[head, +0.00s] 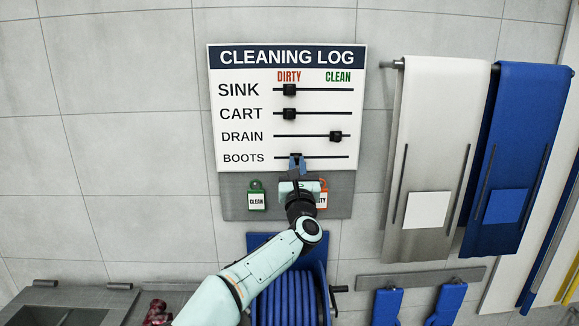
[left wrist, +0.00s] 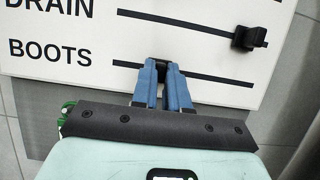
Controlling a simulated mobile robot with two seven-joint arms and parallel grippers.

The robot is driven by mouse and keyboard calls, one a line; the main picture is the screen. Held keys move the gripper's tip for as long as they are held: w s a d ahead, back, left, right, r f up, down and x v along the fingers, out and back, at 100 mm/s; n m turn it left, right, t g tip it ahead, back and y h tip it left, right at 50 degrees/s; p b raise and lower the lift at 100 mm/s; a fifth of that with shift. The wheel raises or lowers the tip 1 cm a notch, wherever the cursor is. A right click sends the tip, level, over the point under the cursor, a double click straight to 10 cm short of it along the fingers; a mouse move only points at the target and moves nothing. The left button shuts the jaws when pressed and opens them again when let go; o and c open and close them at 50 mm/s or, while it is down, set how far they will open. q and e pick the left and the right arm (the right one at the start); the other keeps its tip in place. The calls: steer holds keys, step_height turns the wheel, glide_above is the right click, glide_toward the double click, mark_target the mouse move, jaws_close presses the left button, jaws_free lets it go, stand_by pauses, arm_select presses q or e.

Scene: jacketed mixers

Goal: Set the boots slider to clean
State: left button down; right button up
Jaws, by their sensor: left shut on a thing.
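The cleaning log board (head: 230,73) hangs on the tiled wall. It has rows SINK, CART, DRAIN and BOOTS, with DIRTY marked on the left and CLEAN on the right. The black boots slider (head: 296,156) is on the lowest track, left of the middle, under the DIRTY side. My left gripper (head: 297,163) is shut on the boots slider; the left wrist view shows its blue fingers (left wrist: 163,88) on both sides of the black knob (left wrist: 164,72). The right gripper is not in view.
The sink slider (head: 289,90) and cart slider (head: 289,114) are toward DIRTY; the drain slider (head: 336,136) is toward CLEAN. Below hang a green CLEAN tag (head: 257,199) and a partly hidden orange tag (head: 322,198). Aprons (head: 432,120) hang at right. The boots track's right part is clear.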

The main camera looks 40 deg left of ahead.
arm_select(q)
steer(key=p, duration=0.2)
glide_toward(336, 153)
steer(key=x, duration=0.5)
steer(key=shift+s+r, duration=0.1)
steer(key=shift+r, duration=0.15)
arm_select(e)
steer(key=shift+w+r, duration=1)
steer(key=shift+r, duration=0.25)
arm_select(q)
steer(key=c, duration=1.3)
jaws_free()
steer(key=shift+o, duration=0.9)
steer(key=shift+d+f, duration=0.1)
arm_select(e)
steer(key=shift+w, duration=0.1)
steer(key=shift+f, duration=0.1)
